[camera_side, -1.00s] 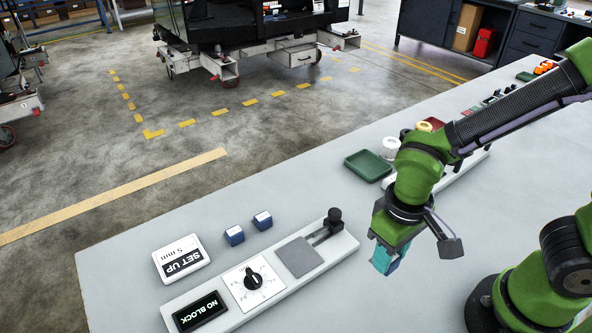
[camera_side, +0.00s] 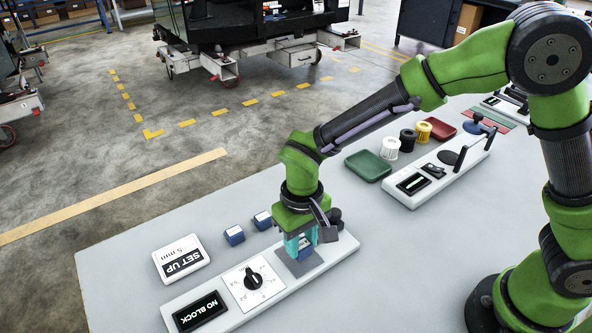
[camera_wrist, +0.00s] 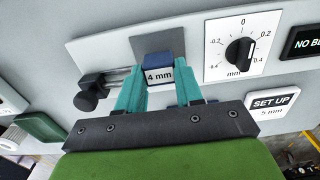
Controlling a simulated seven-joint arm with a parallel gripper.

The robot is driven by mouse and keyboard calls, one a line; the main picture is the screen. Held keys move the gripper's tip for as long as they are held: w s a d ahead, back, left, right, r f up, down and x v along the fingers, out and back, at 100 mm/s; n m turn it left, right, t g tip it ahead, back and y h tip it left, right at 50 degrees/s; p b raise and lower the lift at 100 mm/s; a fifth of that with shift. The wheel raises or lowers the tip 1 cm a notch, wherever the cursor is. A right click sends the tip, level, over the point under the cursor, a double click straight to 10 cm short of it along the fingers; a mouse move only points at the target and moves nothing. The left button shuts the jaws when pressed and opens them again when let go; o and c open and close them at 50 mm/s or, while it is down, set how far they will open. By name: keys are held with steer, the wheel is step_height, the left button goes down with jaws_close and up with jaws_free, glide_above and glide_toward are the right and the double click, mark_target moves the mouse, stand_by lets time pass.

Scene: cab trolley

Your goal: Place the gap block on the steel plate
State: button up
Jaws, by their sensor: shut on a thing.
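My gripper (camera_side: 300,245) is shut on a blue gap block (camera_wrist: 157,62) with a white "4 mm" label, seen between the teal fingers (camera_wrist: 160,90) in the wrist view. The block also shows in the side view (camera_side: 305,251). The grey steel plate (camera_side: 292,268) lies on the white fixture, directly below the block; it also shows in the wrist view (camera_wrist: 150,44). I cannot tell whether the block touches the plate. The fixture's display (camera_side: 200,312) reads "NO BLOCK". A "SET UP 5 mm" sign (camera_side: 181,259) stands beside the fixture.
Two other blue blocks (camera_side: 234,235) (camera_side: 263,221) sit behind the fixture. A dial (camera_side: 253,279) and a black-knobbed slide (camera_wrist: 92,94) flank the plate. A green tray (camera_side: 368,166), several spools (camera_side: 407,141) and a second fixture (camera_side: 440,175) stand farther right. The front-left table is clear.

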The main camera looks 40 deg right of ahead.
steer(key=shift+f, duration=0.55)
steer(key=shift+f, duration=0.2)
steer(key=o, duration=1.1)
